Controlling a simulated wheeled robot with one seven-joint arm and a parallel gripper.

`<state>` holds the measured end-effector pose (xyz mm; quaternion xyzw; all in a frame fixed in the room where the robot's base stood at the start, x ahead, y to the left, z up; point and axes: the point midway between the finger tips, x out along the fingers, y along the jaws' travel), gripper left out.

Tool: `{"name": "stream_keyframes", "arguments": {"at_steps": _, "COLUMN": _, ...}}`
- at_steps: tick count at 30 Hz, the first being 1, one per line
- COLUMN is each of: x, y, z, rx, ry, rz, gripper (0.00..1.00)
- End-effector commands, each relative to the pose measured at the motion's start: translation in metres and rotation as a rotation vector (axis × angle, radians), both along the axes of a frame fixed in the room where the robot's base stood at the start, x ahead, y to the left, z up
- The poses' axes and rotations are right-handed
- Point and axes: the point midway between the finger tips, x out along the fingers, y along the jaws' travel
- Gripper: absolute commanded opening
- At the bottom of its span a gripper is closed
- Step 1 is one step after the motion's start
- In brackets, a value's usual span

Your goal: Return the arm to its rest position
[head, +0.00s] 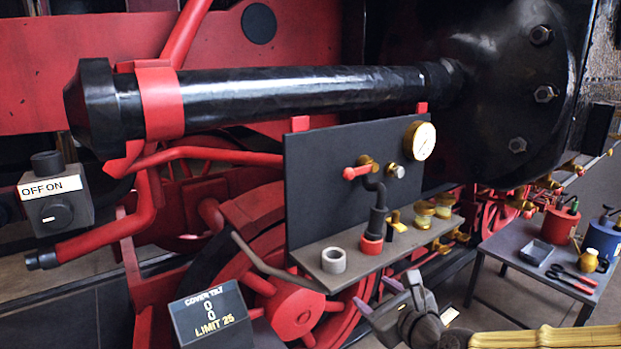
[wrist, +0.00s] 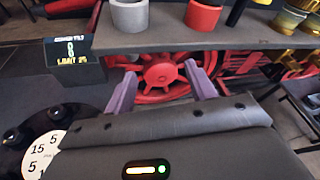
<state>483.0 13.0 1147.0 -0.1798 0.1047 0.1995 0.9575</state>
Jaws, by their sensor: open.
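My gripper (head: 379,296) is at the lower middle of the head view, in front of and below the small grey shelf. Its two purple fingers also show in the wrist view (wrist: 161,86), spread apart with nothing between them. A red wheel hub shows behind the gap between them. My arm comes in from the lower right corner of the head view, and most of it is out of frame.
Left stands a tilt display (head: 211,314) reading 0 and an OFF/ON switch box (head: 55,200). Right is a tool table (head: 520,262).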

Motion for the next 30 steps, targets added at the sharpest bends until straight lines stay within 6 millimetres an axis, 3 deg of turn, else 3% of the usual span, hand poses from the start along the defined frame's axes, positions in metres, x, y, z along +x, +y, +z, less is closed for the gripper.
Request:
{"name": "stream_keyframes", "arguments": {"at_steps": 1, "x": 0.0, "y": 0.012, "z": -0.016, "rx": -0.089, "ry": 0.033, "rz": 0.056, "gripper": 0.56}}
{"name": "stream_keyframes", "arguments": {"at_steps": 6, "x": -0.009, "y": 0.035, "z": -0.069, "rx": -0.383, "ry": 0.116, "rz": 0.247, "gripper": 0.56}}
{"name": "stream_keyframes", "arguments": {"at_steps": 15, "x": -0.041, "y": 0.046, "z": -0.131, "rx": -0.865, "ry": 0.184, "rz": 0.62, "gripper": 0.56}}
{"name": "stream_keyframes", "arguments": {"at_steps": 22, "x": -0.066, "y": 0.037, "z": -0.149, "rx": -1.19, "ry": 0.182, "rz": 0.917, "gripper": 0.56}}
{"name": "stream_keyframes", "arguments": {"at_steps": 30, "x": -0.092, "y": 0.018, "z": -0.14, "rx": -1.504, "ry": 0.129, "rz": 1.26, "gripper": 0.56}}
